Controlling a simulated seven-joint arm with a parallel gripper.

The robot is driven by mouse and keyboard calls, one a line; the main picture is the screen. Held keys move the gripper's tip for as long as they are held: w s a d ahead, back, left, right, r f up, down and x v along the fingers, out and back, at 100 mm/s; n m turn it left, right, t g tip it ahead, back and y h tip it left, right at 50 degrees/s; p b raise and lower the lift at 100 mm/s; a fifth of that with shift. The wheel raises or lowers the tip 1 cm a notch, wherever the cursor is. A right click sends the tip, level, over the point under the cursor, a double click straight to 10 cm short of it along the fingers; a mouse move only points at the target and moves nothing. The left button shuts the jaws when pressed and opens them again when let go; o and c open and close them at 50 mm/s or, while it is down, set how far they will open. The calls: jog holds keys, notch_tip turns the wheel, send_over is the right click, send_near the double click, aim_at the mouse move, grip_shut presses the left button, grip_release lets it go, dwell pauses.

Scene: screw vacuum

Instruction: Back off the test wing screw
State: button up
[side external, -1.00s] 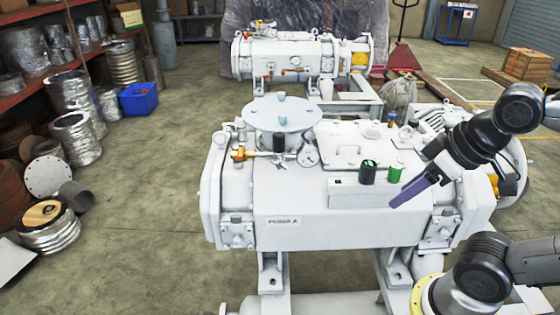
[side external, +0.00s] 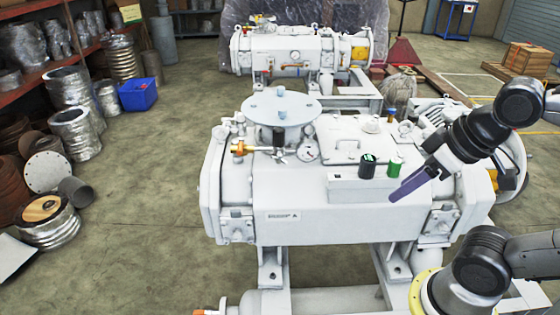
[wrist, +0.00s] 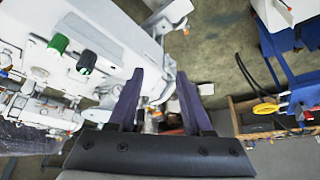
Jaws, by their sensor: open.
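My gripper (side external: 408,186) has purple fingers and hangs over the right front of the white vacuum pump (side external: 300,205). In the wrist view its two fingers (wrist: 160,85) are apart with nothing held between them. I cannot pick out the test wing screw with certainty. A small valve group on the pump's top left has a brass fitting (side external: 240,148), a black part (side external: 279,141) and a round gauge (side external: 308,152). My gripper is well to the right of that group.
A black knob (side external: 367,166) and a green knob (side external: 394,168) stand on the pump's box, close left of my fingers. A flanged disc (side external: 281,105) rises behind the valve group. A second pump (side external: 300,50) stands behind. Open floor (side external: 165,200) lies to the left.

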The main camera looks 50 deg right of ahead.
jog(key=shift+c, duration=1)
jog(key=shift+a+r, duration=0.25)
jog(key=shift+c, duration=1.3)
jog(key=w+r, duration=0.1)
jog(key=w+a+r+m+y, duration=0.1)
jog(key=w+r, duration=0.1)
jog(key=w+a+r+m, duration=0.1)
jog(key=w+r, duration=0.1)
jog(key=shift+r+y, duration=0.25)
jog(key=shift+y, duration=0.05)
grip_shut()
jog(key=w+r+m+y, duration=0.1)
jog(key=w+r+m, duration=0.25)
jog(key=w, duration=0.55)
jog(key=m+g+y, duration=0.1)
jog(key=m+y, duration=0.1)
jog(key=m, duration=0.2)
send_over(275, 157)
jog(key=s+d, duration=0.6)
notch_tip(275, 157, down, 5)
jog(key=shift+n, duration=0.25)
jog(key=x, duration=1.4)
jog(key=shift+s+d+f, duration=0.2)
jog(key=shift+s+f, duration=0.05)
